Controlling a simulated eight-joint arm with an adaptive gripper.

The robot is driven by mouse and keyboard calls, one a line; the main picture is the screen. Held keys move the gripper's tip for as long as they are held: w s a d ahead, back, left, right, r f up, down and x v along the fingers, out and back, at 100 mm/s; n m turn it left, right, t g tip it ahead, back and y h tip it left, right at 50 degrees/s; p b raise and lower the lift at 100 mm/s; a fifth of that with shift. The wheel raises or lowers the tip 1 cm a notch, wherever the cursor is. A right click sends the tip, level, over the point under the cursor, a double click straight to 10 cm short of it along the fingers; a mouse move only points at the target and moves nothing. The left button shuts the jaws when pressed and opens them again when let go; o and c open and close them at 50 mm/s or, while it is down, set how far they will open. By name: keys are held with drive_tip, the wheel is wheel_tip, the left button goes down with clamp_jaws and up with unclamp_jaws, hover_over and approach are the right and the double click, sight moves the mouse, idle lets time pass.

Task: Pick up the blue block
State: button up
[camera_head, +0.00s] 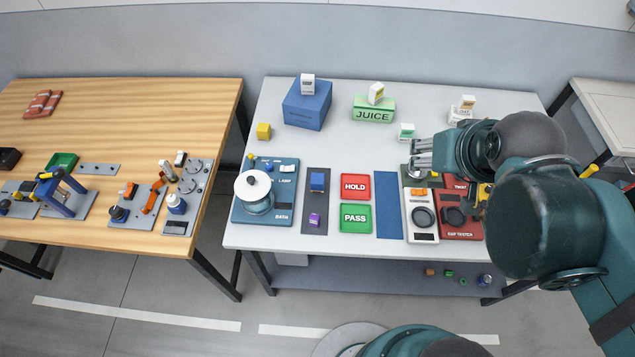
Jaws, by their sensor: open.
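A small blue block (317,181) sits on the upper part of a dark grey strip (316,202) on the white table. A small purple block (314,220) sits lower on the same strip. My gripper (412,160) is open, to the right of the blue block and clearly apart from it. Its fingers point left, near a small white and green carton (406,131). I cannot tell its exact height above the table.
Red HOLD (356,186) and green PASS (356,218) trays and a blue strip (389,206) lie between my gripper and the blue block. A lamp station (286,206) stands left. A large blue box (307,103) and green JUICE box (373,110) stand behind.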

drive_tip(key=shift+w+a+n, duration=0.65)
drive_tip(key=shift+w+n, duration=0.05)
drive_tip(key=shift+w, duration=0.2)
drive_tip(key=n+g+b, duration=0.4)
drive_tip(key=n+g, duration=0.3)
drive_tip(key=n, duration=0.9)
hover_over(317, 178)
drive_tip(key=d, duration=0.1)
wheel_tip(317, 178, down, 27)
drive_tip(key=shift+d+r, duration=0.1)
drive_tip(key=shift+s+a+f, duration=0.1)
drive_tip(key=shift+a+f, duration=0.2)
drive_tip(key=shift+f, duration=0.25)
drive_tip(key=shift+f, duration=0.1)
drive_tip(key=shift+f, duration=1.2)
drive_tip(key=shift+a+f, duration=0.2)
drive_tip(key=shift+f, duration=2.4)
